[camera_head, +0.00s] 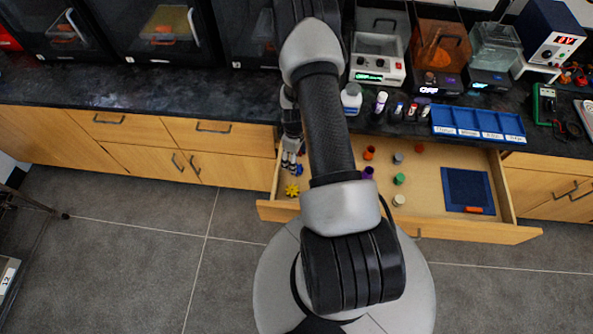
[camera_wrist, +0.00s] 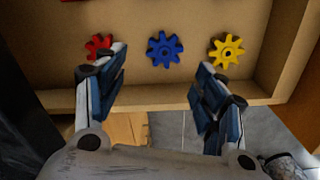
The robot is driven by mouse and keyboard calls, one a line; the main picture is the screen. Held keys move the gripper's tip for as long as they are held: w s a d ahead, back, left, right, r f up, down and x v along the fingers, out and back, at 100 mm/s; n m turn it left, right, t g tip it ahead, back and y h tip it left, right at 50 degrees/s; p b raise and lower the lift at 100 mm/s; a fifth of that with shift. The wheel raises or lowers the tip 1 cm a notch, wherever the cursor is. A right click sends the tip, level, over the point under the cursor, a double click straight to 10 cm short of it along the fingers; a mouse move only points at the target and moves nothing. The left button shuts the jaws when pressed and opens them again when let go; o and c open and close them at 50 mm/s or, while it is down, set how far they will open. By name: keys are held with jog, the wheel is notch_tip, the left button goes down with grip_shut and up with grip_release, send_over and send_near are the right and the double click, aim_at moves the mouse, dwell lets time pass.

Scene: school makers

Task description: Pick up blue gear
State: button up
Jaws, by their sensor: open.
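The blue gear (camera_wrist: 164,49) lies flat on the drawer floor in the wrist view, between a red gear (camera_wrist: 99,46) on its left and a yellow gear (camera_wrist: 227,47) on its right. My gripper (camera_wrist: 154,90) is open and empty, its two fingers spread wide. The blue gear shows in the gap just beyond the fingertips, with no finger touching it. In the head view my gripper (camera_head: 291,162) is at the left end of the open drawer (camera_head: 428,178), mostly beside my arm. The yellow gear (camera_head: 292,190) shows just below it.
The drawer's low wooden wall (camera_wrist: 160,96) runs below the gears in the wrist view. Several small coloured cylinders, such as a green one (camera_head: 399,179), and a dark blue mat (camera_head: 467,190) are farther right in the drawer. Bottles (camera_head: 351,98) stand on the black counter above.

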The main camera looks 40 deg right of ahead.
jog(key=f, duration=0.2)
jog(key=f+b, duration=0.2)
jog(key=f, duration=0.1)
jog(key=shift+s+a+f, duration=0.1)
jog(key=shift+s+f, duration=0.2)
jog(key=shift+f, duration=0.05)
jog(key=shift+r, duration=0.1)
jog(key=c, duration=0.8)
